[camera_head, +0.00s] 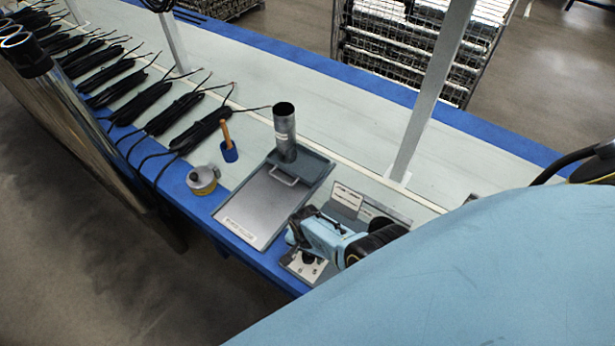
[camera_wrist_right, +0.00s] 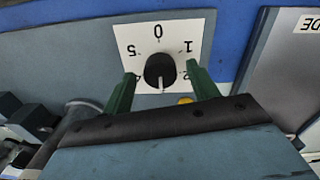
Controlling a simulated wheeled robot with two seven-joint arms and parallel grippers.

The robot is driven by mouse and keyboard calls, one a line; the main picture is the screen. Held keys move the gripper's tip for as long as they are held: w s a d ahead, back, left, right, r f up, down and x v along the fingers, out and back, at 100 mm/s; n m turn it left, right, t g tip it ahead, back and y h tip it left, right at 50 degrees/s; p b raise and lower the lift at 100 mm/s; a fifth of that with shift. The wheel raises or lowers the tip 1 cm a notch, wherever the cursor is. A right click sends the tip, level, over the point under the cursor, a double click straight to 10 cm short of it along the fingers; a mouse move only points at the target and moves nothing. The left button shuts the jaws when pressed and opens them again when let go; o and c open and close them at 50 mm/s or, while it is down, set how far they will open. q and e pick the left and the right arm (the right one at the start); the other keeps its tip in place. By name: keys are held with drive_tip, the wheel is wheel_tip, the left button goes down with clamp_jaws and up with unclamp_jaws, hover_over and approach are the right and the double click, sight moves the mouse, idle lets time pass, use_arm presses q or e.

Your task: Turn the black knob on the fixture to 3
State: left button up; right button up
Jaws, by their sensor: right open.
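The black knob (camera_wrist_right: 160,71) sits on a white dial plate (camera_wrist_right: 144,36) on the grey fixture (camera_wrist_right: 70,60) in the right wrist view. The numbers 0, 1 and 5 appear upside down there; the lower part of the dial is partly hidden by my fingers and gripper body. The knob's white pointer mark faces down in that picture, away from the 0. My right gripper (camera_wrist_right: 160,74) is open, its green fingers on either side of the knob; contact cannot be told. In the head view my right gripper (camera_head: 306,240) is over the fixture's dial plate (camera_head: 294,265). My left gripper is out of view.
A grey tray (camera_head: 262,208) with a metal cylinder (camera_head: 285,135) at its back lies left of the fixture. A tape roll (camera_head: 202,180), a wooden-handled blue tool (camera_head: 229,146) and black cable bundles (camera_head: 175,115) lie farther left. A grey post (camera_head: 425,105) stands behind.

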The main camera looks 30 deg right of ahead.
wheel_tip(320, 180, up, 12)
drive_tip(key=p, duration=0.6)
drive_tip(key=shift+r+p, duration=0.25)
drive_tip(key=shift+p, duration=0.1)
drive_tip(key=shift+w+a, duration=0.1)
